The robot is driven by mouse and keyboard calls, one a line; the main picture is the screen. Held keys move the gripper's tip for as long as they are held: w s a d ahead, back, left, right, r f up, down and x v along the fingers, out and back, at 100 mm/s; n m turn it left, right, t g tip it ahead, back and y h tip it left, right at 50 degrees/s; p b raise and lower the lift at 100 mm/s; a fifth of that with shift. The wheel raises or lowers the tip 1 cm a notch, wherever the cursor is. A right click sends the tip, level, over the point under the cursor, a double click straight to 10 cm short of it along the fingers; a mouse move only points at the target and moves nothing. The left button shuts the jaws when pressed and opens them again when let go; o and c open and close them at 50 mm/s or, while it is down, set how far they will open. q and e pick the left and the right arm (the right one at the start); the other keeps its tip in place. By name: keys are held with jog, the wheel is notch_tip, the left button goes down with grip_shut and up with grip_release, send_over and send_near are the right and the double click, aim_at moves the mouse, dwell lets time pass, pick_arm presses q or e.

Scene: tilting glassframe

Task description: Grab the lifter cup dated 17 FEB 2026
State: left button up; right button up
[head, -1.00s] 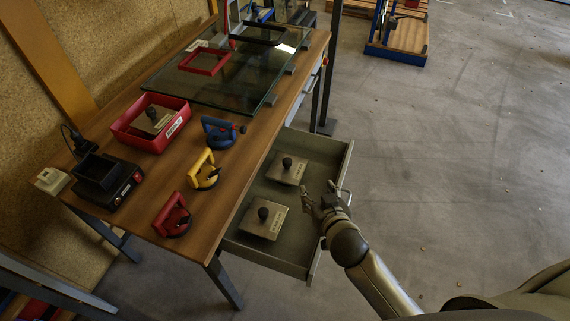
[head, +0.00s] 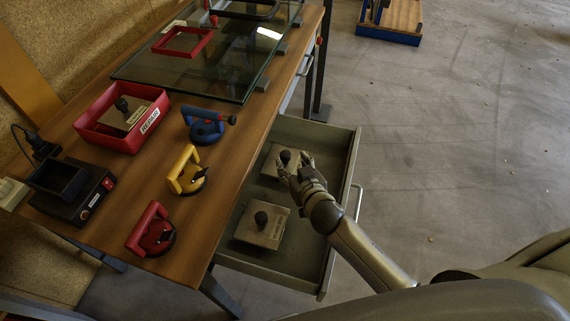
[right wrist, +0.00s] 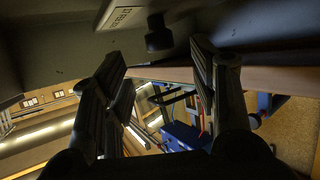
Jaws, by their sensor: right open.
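Two square metal cup plates with black ball knobs lie in the open drawer: a far one (head: 271,163) and a near one (head: 262,234). A third such plate (head: 133,115) lies in the red bin (head: 104,136) on the table. The right wrist view shows the spread fingers (right wrist: 158,85), with a black knob (right wrist: 158,37) and a plate's label ahead. My left gripper is out of view.
The open grey drawer (head: 325,262) has raised walls around the plates. On the table stand red (head: 152,232), yellow (head: 186,172) and blue (head: 205,127) lifters, a black device (head: 72,192) and a glass pane (head: 225,62).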

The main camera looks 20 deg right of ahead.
aim_at(286, 154)
jog(key=shift+x, duration=3.75)
jog(key=shift+c, duration=0.3)
grip_shut()
